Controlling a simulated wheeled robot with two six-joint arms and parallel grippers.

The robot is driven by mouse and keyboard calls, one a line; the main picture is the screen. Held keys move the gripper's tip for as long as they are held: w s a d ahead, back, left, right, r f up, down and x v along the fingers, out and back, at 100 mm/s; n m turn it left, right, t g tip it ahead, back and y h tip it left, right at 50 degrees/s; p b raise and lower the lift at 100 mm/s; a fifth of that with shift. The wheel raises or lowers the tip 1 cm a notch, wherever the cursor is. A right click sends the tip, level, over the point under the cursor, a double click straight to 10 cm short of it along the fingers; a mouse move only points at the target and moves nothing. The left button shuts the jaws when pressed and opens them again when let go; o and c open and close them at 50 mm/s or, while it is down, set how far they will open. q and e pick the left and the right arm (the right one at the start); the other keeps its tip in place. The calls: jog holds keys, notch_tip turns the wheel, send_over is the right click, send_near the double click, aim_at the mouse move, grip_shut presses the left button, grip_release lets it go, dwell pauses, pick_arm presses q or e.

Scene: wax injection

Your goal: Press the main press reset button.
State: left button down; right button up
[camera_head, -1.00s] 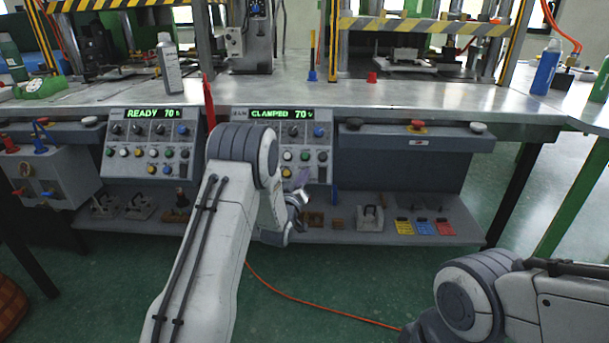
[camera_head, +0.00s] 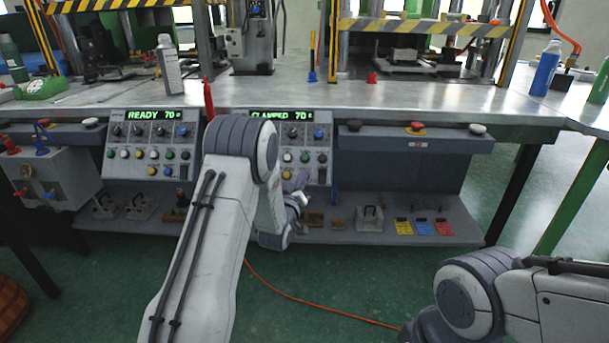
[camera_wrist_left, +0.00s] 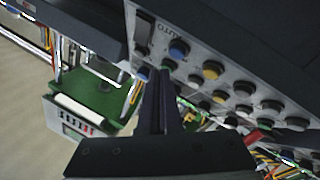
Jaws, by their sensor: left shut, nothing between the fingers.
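The right control panel (camera_head: 290,143) under the bench reads CLAMPED 70 and carries knobs and coloured buttons. My left arm hides its left part. In the left wrist view my gripper's fingers (camera_wrist_left: 160,78) are together and empty, with tips close to the panel's button rows. A blue button (camera_wrist_left: 179,48), a yellow button (camera_wrist_left: 213,70) and several dark knobs show there. The button labels are too small to read.
The left control panel (camera_head: 150,145) reads READY 70. A red mushroom button (camera_head: 416,127) sits on the ledge to the right. The lower shelf (camera_head: 345,236) holds small tools and coloured tags. An orange hose lies on the green floor.

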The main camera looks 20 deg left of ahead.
pick_arm(q)
jog(key=shift+s+d+r+p, duration=0.2)
jog(key=shift+s+r+p, duration=0.15)
jog(key=shift+s+r, duration=0.35)
jog(key=shift+s+d+r+p, duration=0.2)
jog(key=shift+s+r+p, duration=0.1)
jog(key=shift+s+r, duration=0.4)
jog(key=shift+f, duration=0.1)
